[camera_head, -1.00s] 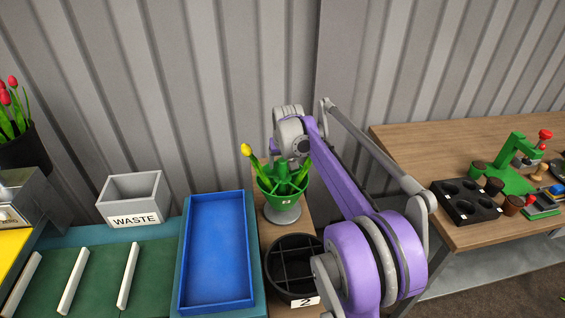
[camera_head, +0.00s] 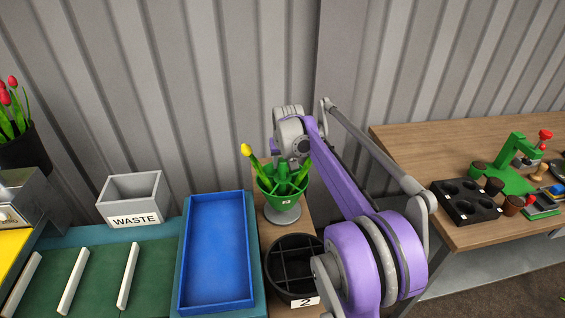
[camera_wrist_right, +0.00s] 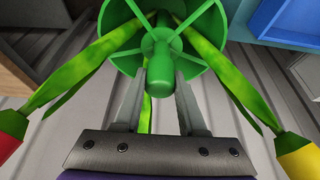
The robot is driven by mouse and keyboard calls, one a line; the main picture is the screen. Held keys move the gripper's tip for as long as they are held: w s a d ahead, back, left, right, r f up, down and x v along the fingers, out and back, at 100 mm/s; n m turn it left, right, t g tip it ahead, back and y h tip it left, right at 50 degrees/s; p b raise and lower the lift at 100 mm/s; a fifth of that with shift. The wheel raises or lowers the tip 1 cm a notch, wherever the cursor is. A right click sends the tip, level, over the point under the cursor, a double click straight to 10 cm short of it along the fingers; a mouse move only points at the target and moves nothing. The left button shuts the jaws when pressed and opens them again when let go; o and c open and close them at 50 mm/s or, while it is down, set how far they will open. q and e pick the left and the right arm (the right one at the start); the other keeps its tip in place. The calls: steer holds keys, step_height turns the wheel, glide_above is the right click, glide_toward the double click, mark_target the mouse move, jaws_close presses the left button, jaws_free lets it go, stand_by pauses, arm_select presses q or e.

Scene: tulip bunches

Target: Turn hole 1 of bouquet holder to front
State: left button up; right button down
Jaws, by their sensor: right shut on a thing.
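The green bouquet holder (camera_head: 277,198) is a bowl on a grey round foot, with a small white label on its front rim; I cannot read the digit surely. A yellow tulip (camera_head: 247,151) leans out at its left and another stem leans right. In the right wrist view the holder (camera_wrist_right: 205,58) shows spokes and a green central post (camera_wrist_right: 158,62), with a red tulip (camera_wrist_right: 12,132) at left and a yellow one at right. My right gripper (camera_wrist_right: 161,82) is shut on the post. In the head view my arm partly hides the holder. My left gripper is out of view.
A black divided pot (camera_head: 290,284) labelled 2 stands just in front of the holder. A blue tray (camera_head: 215,250) and a grey WASTE box (camera_head: 134,198) lie to the left. A wooden table (camera_head: 470,145) with tools and a black holed tray (camera_head: 465,202) stands at right.

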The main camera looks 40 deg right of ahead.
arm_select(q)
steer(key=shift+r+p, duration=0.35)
arm_select(e)
steer(key=shift+n, duration=0.6)
steer(key=shift+n+t+y+p, duration=0.3)
steer(key=shift+n+y+p, duration=0.25)
steer(key=shift+n, duration=0.45)
steer(key=shift+n+y+p, duration=0.8)
steer(key=shift+n+y, duration=0.05)
steer(key=shift+n, duration=1.25)
steer(key=shift+n+y+p, duration=0.7)
steer(key=shift+n+p, duration=0.05)
steer(key=shift+n, duration=1.15)
arm_select(q)
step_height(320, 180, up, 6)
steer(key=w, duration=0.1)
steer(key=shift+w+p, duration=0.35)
steer(key=shift+p, duration=0.05)
arm_select(e)
steer(key=shift+n+g+y, duration=0.4)
steer(key=shift+n, duration=0.9)
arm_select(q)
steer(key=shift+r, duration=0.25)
arm_select(e)
steer(key=shift+n, duration=0.4)
steer(key=shift+c, duration=2.3)
jaws_free()
